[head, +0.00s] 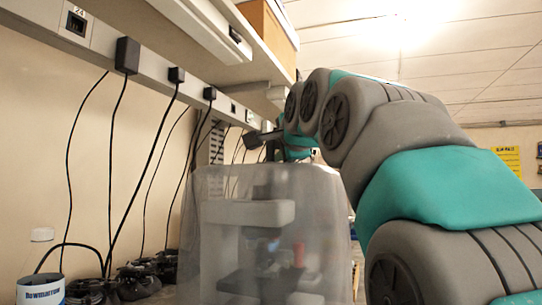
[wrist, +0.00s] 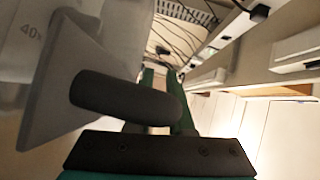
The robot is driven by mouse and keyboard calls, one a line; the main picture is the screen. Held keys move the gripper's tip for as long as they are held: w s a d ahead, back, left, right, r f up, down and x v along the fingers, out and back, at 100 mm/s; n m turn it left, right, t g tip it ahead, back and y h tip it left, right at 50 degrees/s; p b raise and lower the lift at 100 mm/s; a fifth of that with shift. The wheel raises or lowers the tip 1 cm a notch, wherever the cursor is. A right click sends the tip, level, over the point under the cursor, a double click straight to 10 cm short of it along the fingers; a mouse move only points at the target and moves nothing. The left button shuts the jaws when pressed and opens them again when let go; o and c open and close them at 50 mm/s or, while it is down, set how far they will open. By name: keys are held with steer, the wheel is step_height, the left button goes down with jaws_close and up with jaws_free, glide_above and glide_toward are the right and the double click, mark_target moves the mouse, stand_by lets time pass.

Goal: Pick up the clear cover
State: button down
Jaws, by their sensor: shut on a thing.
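The clear cover (head: 215,262) is a large, cloudy, see-through box in the middle of the head view. A grey and white machine (head: 246,213) shows through it. My gripper (head: 268,145) is at the cover's top, partly hidden by my arm. In the wrist view, a dark rounded handle (wrist: 125,98) crosses in front of my gripper (wrist: 155,105), and my gripper is shut on it. A pale grey sloped surface at the left of the wrist view seems to be part of the cover. The cover's lower edge is out of view, so I cannot tell whether it is raised.
A shelf (head: 240,72) carrying a box (head: 270,30) overhangs the back. Black cables (head: 122,170) hang from a wall rail to dark coiled items (head: 138,280). A white and blue tub (head: 40,291) stands at lower left. A yellow sign (head: 508,160) is far right.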

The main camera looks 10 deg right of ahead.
steer(key=shift+d+r, duration=0.1)
steer(key=shift+r, duration=0.65)
steer(key=s+d, duration=0.9)
steer(key=d, duration=0.4)
steer(key=s+d, duration=0.8)
steer(key=d, duration=0.5)
steer(key=shift+s+d+f, duration=0.15)
steer(key=shift+s+d, duration=0.05)
steer(key=shift+s, duration=0.15)
steer(key=c, duration=1.4)
jaws_free()
jaws_close()
